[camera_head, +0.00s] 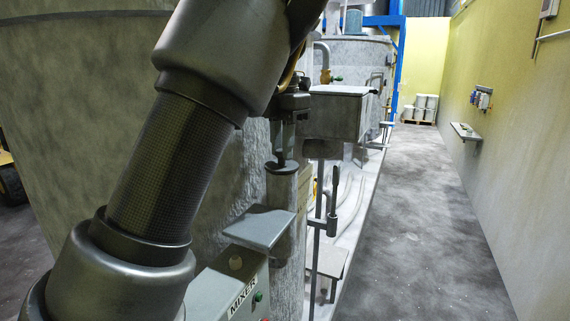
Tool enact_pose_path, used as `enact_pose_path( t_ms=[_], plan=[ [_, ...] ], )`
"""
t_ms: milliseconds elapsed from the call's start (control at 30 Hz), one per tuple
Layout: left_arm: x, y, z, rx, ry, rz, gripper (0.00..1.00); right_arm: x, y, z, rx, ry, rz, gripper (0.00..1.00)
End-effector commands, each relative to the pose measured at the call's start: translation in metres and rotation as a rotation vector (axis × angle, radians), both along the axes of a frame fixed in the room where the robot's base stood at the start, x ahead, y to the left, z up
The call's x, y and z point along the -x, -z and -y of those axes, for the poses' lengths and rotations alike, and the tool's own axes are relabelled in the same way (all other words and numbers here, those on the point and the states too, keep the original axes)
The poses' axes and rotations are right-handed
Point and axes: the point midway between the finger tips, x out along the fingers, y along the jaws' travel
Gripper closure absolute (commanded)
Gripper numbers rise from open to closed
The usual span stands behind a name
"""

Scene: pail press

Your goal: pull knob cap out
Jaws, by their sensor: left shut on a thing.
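The dark knob cap (282,167) sits between and just under the fingertips, at the top of an upright grey cylinder (279,192). The fingers hide part of the cap, and I cannot tell whether it is still seated in the cylinder. My right gripper is not in view.
A grey box marked MIXER (228,292) stands below, with a small sloped plate (259,227) above it. A metal box (338,113), pipes and an upright handle (333,188) are close on the right. The floor aisle (430,220) is clear.

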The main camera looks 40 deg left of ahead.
Motion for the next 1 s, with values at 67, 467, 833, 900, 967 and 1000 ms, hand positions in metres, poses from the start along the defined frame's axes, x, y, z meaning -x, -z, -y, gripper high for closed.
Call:
enact_pose_path(
  t_ms=[67, 467, 833, 900, 967, 1000],
  plan=[
    [0.000, -0.001, 0.000, -0.001, 0.000, 0.000, 1.00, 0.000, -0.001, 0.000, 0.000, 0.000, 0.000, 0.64],
    [0.000, -0.028, 0.000, 0.003, 0.003, 0.001, 1.00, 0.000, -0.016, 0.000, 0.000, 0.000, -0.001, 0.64],
    [0.000, -0.044, 0.000, -0.001, 0.001, 0.000, 1.00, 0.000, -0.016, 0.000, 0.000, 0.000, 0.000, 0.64],
    [0.000, -0.044, 0.000, -0.001, 0.001, 0.000, 1.00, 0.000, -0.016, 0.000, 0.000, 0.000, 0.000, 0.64],
    [0.000, -0.044, 0.000, -0.001, 0.001, 0.000, 1.00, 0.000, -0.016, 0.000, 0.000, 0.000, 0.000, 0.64],
    [0.000, -0.044, 0.000, -0.001, 0.001, 0.000, 1.00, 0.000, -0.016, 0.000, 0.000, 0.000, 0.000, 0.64]
  ],
)
